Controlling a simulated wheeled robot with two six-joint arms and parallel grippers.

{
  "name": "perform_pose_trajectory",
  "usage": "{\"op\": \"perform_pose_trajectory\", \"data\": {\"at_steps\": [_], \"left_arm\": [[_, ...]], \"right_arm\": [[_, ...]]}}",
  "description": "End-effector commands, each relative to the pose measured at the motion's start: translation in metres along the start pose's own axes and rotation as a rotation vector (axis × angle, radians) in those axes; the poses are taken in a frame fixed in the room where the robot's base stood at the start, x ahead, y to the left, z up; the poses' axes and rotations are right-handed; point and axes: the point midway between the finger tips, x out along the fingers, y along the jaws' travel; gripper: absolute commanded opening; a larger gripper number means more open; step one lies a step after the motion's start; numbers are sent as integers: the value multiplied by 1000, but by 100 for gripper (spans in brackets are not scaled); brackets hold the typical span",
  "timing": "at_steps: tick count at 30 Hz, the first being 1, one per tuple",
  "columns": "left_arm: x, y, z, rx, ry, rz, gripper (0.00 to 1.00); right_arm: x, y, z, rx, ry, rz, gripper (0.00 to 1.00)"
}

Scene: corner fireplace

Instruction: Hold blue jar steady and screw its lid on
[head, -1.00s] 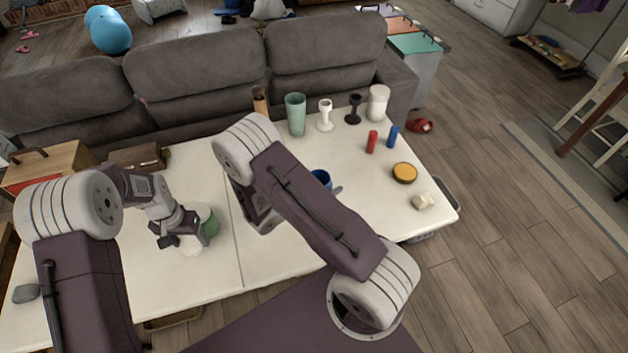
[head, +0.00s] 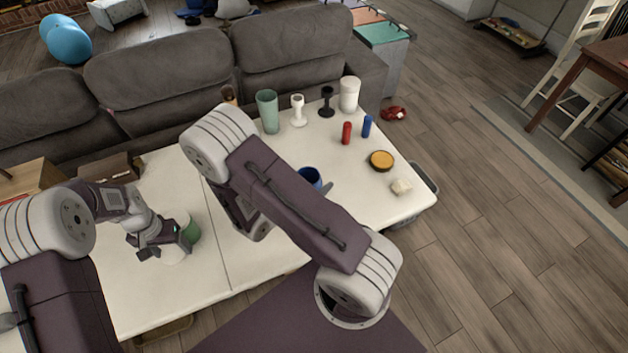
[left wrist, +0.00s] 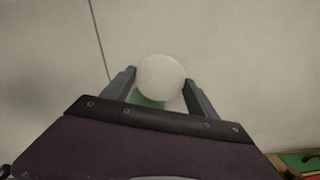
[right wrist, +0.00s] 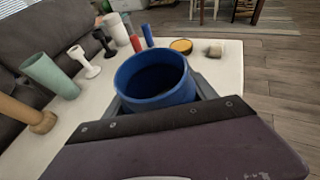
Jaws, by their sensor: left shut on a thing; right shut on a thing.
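The blue jar (head: 309,176) stands on the right part of the table, half hidden behind my right arm. In the right wrist view the jar (right wrist: 157,80) is upright with its round mouth open and no lid on it. My right gripper (right wrist: 160,103) is shut on it, one finger at each side. My left gripper (left wrist: 158,84) is shut on a white round thing (left wrist: 161,76) with a green part (left wrist: 146,101) beside it. In the head view the green part (head: 190,230) shows at the left gripper, over the left part of the table. I cannot tell whether it is a lid.
A yellow-topped round disc (head: 381,160), a red cylinder (head: 346,133), a blue cylinder (head: 367,127) and a pale block (head: 401,187) stand on the table's right. A green cup (head: 267,112), goblets and a white canister (head: 349,95) line the back. The front middle tabletop (head: 222,265) is clear.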

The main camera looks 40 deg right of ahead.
Motion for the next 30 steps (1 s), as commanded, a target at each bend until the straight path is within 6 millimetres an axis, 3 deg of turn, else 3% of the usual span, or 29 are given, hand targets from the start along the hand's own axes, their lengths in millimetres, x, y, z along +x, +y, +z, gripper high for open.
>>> {"op": "perform_pose_trajectory", "data": {"at_steps": [11,15,20,30], "left_arm": [[-1,0,0,-3,0,0,31],[-10,-6,8,-43,1,0,31],[-33,-20,33,-161,2,-1,31],[-82,-40,111,-475,1,0,31]], "right_arm": [[-1,1,0,-1,-1,2,0],[-9,8,-3,-13,-1,33,0],[-35,25,-14,-50,-1,121,0],[-109,57,-44,-144,0,350,0]]}}
